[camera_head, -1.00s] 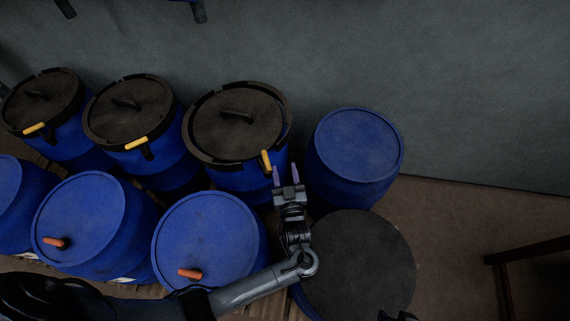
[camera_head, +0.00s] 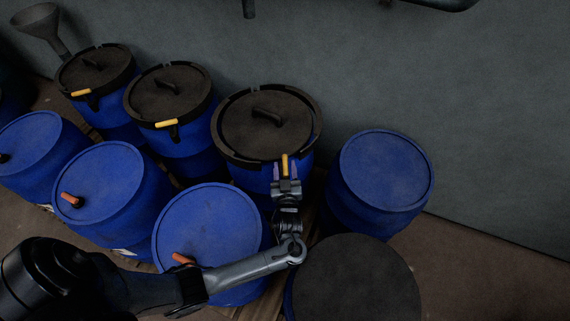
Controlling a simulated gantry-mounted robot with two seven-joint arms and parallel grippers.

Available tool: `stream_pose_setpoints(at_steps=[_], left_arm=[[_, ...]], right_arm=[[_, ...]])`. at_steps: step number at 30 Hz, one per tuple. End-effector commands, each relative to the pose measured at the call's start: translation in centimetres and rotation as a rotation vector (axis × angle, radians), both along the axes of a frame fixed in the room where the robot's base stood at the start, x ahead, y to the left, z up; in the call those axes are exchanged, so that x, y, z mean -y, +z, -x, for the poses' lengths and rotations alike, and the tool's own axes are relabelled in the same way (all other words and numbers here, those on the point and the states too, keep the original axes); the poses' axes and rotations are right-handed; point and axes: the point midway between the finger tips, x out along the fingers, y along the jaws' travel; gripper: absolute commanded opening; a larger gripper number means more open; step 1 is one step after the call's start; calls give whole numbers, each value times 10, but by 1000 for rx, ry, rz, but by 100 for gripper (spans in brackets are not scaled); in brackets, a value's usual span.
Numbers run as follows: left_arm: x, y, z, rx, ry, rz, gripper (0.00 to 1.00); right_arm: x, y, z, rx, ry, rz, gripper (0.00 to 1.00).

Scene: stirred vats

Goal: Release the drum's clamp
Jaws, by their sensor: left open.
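A blue drum (camera_head: 254,179) with a dark lid (camera_head: 262,131) and a black clamp ring (camera_head: 222,147) stands at the back, right of two similar drums. Its yellow-handled clamp lever (camera_head: 285,164) is at the front right of the ring. My left gripper (camera_head: 286,173) is open, with its two purple fingertips on either side of the yellow handle. I cannot tell whether they touch it. The lower part of the lever is hidden by the gripper. My right gripper is not in view.
Two clamped drums (camera_head: 170,93) (camera_head: 96,70) stand left in the back row, their yellow levers at the front. Blue-lidded drums (camera_head: 207,227) (camera_head: 387,169) stand in front and at right. A dark round top (camera_head: 357,279) lies at front right. A grey funnel (camera_head: 40,20) and wall (camera_head: 480,90) are behind.

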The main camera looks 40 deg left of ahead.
Motion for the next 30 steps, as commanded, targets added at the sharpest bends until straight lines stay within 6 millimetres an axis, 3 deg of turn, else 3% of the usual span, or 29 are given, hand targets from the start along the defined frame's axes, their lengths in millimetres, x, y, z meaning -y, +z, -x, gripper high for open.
stream_pose_setpoints(at_steps=[6, 17, 26, 30], left_arm=[[-12, 0, -13, 0, 0, 0, 48], [-14, 0, -15, -1, 0, 1, 48], [-14, 0, -14, -1, 0, 1, 2], [-14, -1, -15, 0, 3, 1, 0]], right_arm=[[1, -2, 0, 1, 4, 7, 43], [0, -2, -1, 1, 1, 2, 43], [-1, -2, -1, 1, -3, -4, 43], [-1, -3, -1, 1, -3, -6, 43]])
